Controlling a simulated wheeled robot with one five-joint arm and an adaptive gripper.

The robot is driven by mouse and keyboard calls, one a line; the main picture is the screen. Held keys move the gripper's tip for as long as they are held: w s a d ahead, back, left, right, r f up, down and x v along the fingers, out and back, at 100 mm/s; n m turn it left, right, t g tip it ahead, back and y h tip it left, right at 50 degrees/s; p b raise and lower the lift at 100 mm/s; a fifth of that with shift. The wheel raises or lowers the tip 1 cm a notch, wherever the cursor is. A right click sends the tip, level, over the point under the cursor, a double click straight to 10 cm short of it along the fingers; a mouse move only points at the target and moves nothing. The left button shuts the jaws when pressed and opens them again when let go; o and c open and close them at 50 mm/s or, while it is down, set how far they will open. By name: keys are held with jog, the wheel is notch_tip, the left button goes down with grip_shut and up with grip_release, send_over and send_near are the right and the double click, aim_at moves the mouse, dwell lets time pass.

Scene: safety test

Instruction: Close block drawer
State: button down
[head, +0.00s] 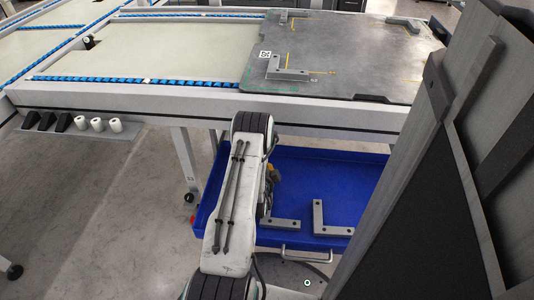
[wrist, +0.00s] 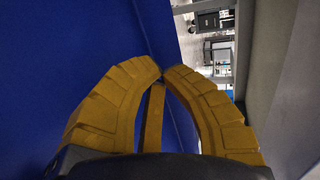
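The blue block drawer (head: 300,165) stands pulled out below the grey-white work table, with a thin metal handle (head: 306,254) on its front. Two grey L-shaped blocks (head: 320,215) lie in it. My gripper (head: 271,172) is partly hidden behind my arm, low at the drawer's left part. In the wrist view, the yellow fingers of my gripper (wrist: 162,70) have their tips together, with no block seen between them. A blue drawer surface (wrist: 70,60) lies close on the left in that view. Whether the fingers touch it, I cannot tell.
The table (head: 160,103) runs above the drawer and carries a dark metal plate (head: 340,55) with grey brackets. A small shelf (head: 75,130) with black and white pieces hangs at left. A large grey panel (head: 450,150) fills the right. Open floor lies at left.

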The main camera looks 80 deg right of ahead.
jog(key=b+x, duration=0.1)
jog(key=x, duration=0.1)
jog(key=b+x, duration=0.1)
jog(key=x, duration=0.2)
jog(key=b+x, duration=0.1)
jog(key=x, duration=0.1)
jog(key=shift+d+r, duration=0.25)
jog(key=shift+d, duration=0.1)
jog(key=shift+w+d+r, duration=0.1)
jog(key=shift+w+d, duration=0.05)
jog(key=shift+d, duration=0.6)
